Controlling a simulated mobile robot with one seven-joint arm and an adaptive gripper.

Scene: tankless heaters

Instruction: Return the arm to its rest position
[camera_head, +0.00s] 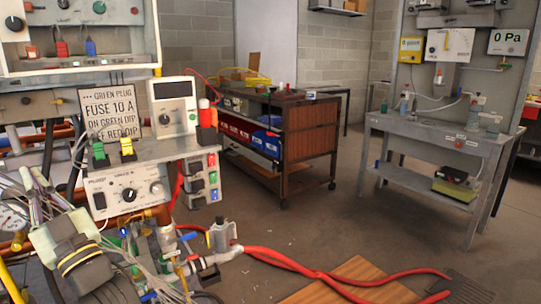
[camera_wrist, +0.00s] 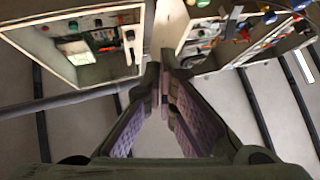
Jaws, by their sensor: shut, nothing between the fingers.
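My gripper (camera_wrist: 163,88) shows in the wrist view, reaching up from the bottom edge. Its two dark fingers with purple ridged pads come together at the tips, and I see nothing held between them. The fingertips point toward a pale strip between two equipment boxes, and I cannot tell how far off these are.
In the wrist view, an open pale box (camera_wrist: 70,82) is at upper left. In the head view, a cluttered bench with a control box (camera_head: 128,190) fills the left. A brown cart (camera_head: 305,140) and a grey workbench (camera_head: 440,130) stand behind. Red hoses (camera_head: 300,268) cross the floor.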

